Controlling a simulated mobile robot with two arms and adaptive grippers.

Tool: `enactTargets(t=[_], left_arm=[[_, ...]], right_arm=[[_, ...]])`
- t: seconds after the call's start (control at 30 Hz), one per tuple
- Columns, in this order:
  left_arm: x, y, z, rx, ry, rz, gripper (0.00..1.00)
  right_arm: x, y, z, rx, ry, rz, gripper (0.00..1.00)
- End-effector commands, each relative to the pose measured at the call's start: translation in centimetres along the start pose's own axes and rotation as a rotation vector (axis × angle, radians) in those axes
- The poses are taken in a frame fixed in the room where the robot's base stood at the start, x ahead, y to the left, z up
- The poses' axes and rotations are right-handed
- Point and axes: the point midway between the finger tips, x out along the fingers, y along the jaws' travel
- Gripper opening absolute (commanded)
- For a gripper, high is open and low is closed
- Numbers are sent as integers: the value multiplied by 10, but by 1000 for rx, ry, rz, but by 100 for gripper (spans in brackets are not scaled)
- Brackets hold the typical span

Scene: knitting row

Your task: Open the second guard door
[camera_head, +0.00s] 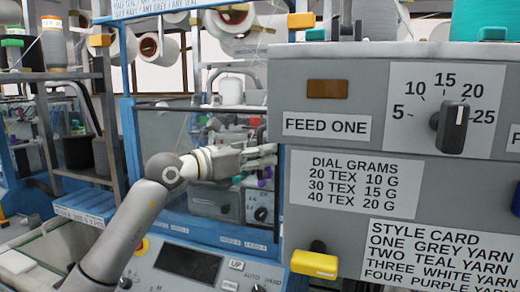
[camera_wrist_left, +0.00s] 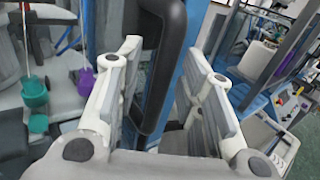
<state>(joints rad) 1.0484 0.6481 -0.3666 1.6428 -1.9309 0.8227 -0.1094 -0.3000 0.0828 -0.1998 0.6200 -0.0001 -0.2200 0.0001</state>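My left gripper (camera_head: 262,160) reaches in from the left in the head view, in front of the blue-framed knitting machine with its clear guard panel (camera_head: 160,130). In the left wrist view its two fingers (camera_wrist_left: 165,85) are apart, with a black bar handle (camera_wrist_left: 160,55) between them. The handle runs along a blue upright post (camera_wrist_left: 197,35). I cannot tell whether either finger touches it. In the head view the handle is not clear behind the gripper and grey cabinet. I cannot tell which guard door this is. My right gripper is not in view.
The grey cabinet (camera_head: 275,80) with labels and a dial (camera_head: 452,127) fills the right side, close beside the gripper. A control panel (camera_head: 190,265) lies below the arm. A shelf rack (camera_head: 75,80) with yarn cones stands at left.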

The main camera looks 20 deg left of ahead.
Motion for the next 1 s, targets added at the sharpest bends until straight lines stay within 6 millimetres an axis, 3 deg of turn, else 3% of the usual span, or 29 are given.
enactTargets(t=[0.23,0.5,1.0], left_arm=[[0,0,0,0,0,0,34],[0,0,0,0,0,0,0],[-9,-4,-2,2,0,-23,0]], right_arm=[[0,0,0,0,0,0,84],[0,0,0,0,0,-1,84],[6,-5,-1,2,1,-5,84]])
